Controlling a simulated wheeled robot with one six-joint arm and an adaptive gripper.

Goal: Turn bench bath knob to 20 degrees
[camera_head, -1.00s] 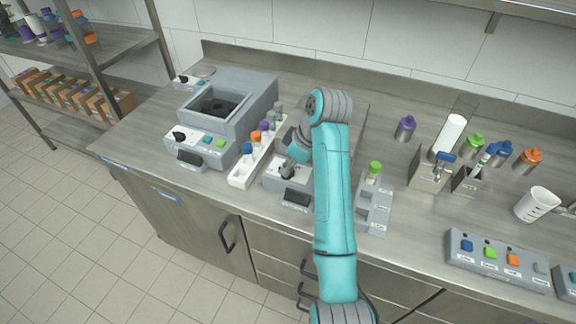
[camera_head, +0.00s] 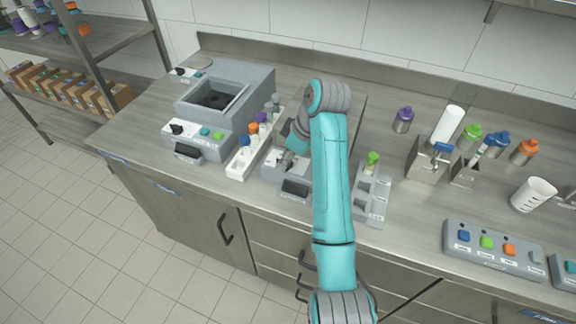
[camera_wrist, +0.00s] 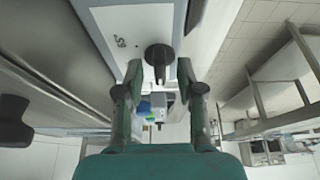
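A black knob (camera_wrist: 158,56) on a pale panel marked "65" shows in the wrist view. My gripper (camera_wrist: 159,68) is open, with one finger on each side of the knob and gaps that look clear. In the head view my gripper (camera_head: 288,160) is low at the front panel of a small grey device (camera_head: 268,178), and the knob there is mostly hidden by it. A larger grey device with a square well (camera_head: 243,97) stands to the left and has its own black knob (camera_head: 178,129). I cannot read which device is the bench bath.
A white rack (camera_head: 238,170) with several capped tubes stands close left of the small device. A grey stepped holder (camera_head: 375,205) with a green-capped tube is close right. Bottles, a beaker (camera_head: 533,194) and a button panel (camera_head: 490,247) are farther right.

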